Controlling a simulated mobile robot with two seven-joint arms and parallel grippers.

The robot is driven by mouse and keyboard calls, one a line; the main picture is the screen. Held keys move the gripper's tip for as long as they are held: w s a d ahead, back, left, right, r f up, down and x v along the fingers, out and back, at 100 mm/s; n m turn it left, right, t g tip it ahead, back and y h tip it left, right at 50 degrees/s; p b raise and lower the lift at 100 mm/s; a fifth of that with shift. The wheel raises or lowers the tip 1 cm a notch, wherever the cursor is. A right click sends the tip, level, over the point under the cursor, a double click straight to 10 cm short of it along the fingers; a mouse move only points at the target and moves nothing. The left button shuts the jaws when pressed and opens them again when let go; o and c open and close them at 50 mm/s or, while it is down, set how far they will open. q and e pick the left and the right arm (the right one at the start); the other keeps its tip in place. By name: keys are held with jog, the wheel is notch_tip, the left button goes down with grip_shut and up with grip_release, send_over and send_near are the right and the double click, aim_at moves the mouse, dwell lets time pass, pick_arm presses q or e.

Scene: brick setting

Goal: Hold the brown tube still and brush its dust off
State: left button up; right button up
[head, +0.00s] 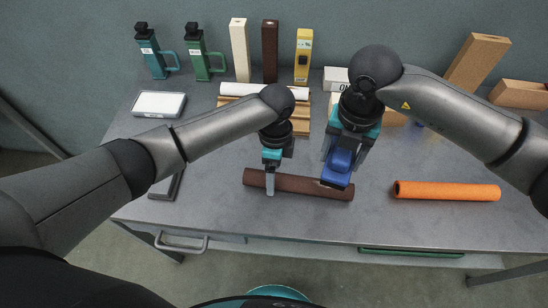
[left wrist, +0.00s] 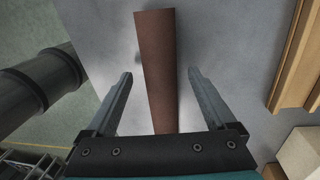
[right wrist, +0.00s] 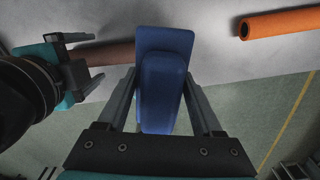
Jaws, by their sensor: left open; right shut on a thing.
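The brown tube (head: 312,188) lies on the grey table near its front edge. It shows between the fingers in the left wrist view (left wrist: 156,70) and partly in the right wrist view (right wrist: 112,54). My left gripper (head: 271,180) is open over the tube's left part, with a finger on each side and gaps to both. My right gripper (head: 341,165) is shut on a blue brush (right wrist: 163,85), held at the tube's right end. Its bristles are hidden, so I cannot tell whether it touches the tube. No dust can be made out.
An orange tube (head: 447,191) lies to the right. Behind are a wooden rack (head: 300,124) with a white tube (head: 262,89), a white tray (head: 159,104), teal (head: 151,52) and green (head: 201,52) bottles, and upright blocks. Bare table lies between the brown and orange tubes.

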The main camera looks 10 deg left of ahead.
pick_arm(q)
jog(key=shift+s+f, duration=0.1)
jog(key=shift+f, duration=0.8)
grip_shut()
dwell(1.1)
